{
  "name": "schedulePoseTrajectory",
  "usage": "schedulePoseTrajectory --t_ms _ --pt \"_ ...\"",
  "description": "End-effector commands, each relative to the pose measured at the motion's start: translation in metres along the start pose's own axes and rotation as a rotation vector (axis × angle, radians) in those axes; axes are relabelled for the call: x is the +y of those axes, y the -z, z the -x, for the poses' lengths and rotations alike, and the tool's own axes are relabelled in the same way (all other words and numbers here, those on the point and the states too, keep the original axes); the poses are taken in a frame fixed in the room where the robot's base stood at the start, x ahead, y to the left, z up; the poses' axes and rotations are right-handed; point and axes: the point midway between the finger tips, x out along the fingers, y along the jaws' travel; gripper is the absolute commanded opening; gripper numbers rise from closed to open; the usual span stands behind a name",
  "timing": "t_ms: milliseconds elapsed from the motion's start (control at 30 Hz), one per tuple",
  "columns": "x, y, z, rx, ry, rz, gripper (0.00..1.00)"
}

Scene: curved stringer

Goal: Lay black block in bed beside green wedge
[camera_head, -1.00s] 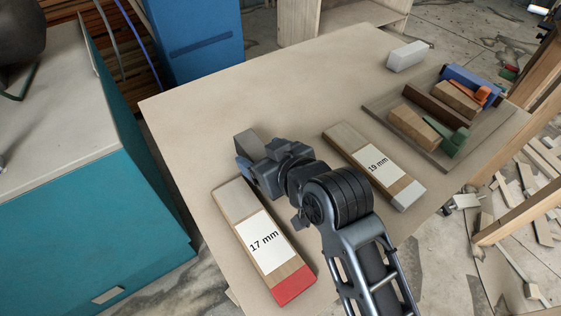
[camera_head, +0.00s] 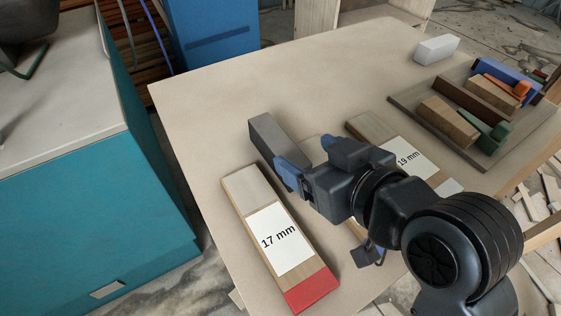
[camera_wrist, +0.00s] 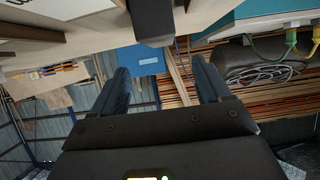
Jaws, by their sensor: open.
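The black block (camera_head: 275,138), dark grey in the head view, stands on the table beyond the light end of the 17 mm piece. It also shows at the top of the wrist view (camera_wrist: 152,18), past the fingertips. My gripper (camera_head: 308,157) is open and empty beside the block, on its right; in the wrist view its fingers (camera_wrist: 160,78) are wide apart. The green wedge (camera_head: 487,130) lies in the brown bed (camera_head: 412,118) at the right, against a tan block (camera_head: 449,120). My arm hides part of the table.
The labelled 17 mm piece (camera_head: 278,240) and 19 mm piece (camera_head: 407,157) lie on the table. A white block (camera_head: 436,49) stands behind the bed. The bed also holds an orange wedge (camera_head: 505,86) and a blue block (camera_head: 510,78). The table's back left is clear.

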Motion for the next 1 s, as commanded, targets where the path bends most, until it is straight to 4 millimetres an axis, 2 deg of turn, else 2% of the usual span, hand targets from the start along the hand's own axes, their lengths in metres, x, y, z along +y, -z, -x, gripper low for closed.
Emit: schedulePoseTrajectory --t_ms 33,367,1000 --pt "0.004 -0.013 -0.005 0.014 -0.006 0.000 0.77" --pt "0.006 -0.011 -0.007 0.043 -0.003 0.007 0.77" --pt "0.001 -0.007 -0.078 0.042 -0.002 0.008 0.77"
